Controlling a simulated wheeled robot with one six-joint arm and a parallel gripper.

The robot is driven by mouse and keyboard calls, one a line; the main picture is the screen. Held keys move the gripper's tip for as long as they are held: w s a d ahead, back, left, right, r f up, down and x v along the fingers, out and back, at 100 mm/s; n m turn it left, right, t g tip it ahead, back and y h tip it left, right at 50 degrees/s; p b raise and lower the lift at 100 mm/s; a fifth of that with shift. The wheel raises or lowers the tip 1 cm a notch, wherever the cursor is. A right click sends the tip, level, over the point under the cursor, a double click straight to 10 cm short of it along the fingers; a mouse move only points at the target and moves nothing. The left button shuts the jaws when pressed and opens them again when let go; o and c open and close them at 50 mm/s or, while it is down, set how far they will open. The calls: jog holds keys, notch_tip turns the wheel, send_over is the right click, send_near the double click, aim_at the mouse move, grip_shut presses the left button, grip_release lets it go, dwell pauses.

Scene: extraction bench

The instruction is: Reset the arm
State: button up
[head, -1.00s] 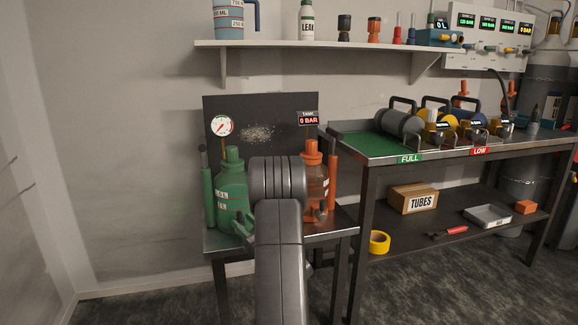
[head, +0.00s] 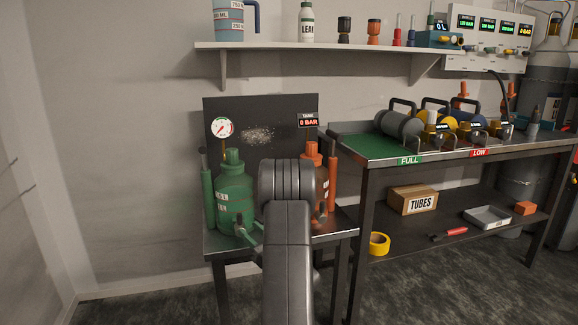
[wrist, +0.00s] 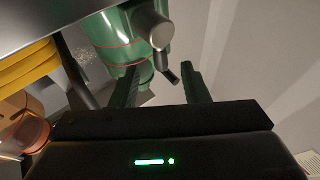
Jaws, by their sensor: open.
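My arm (head: 288,230) rises in front of the small metal bench in the head view and hides part of the orange vessel (head: 312,160). The green vessel (head: 234,190) stands on the left of the small bench. It also shows in the wrist view (wrist: 112,30), just beyond the fingers, with a grey metal tap (wrist: 155,28) on it.
At right, a longer bench (head: 375,150) holds several cylinders. A wall shelf (head: 300,45) spans above. Open floor lies at left.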

aim_at(238, 223)
jog(key=x, duration=0.6)
jog(key=shift+w+a+r+b, duration=0.15)
jog(key=shift+a+r+b, duration=0.05)
jog(key=shift+b, duration=0.15)
jog(key=n, duration=0.1)
jog(key=n+g+p, duration=0.1)
jog(key=shift+a+n+g+h, duration=0.25)
jog(key=shift+n+g+h, duration=0.05)
jog(key=shift+s+a+f+n+g+p, duration=0.3)
jog(key=shift+n+g+p, duration=0.25)
jog(key=shift+n, duration=0.25)
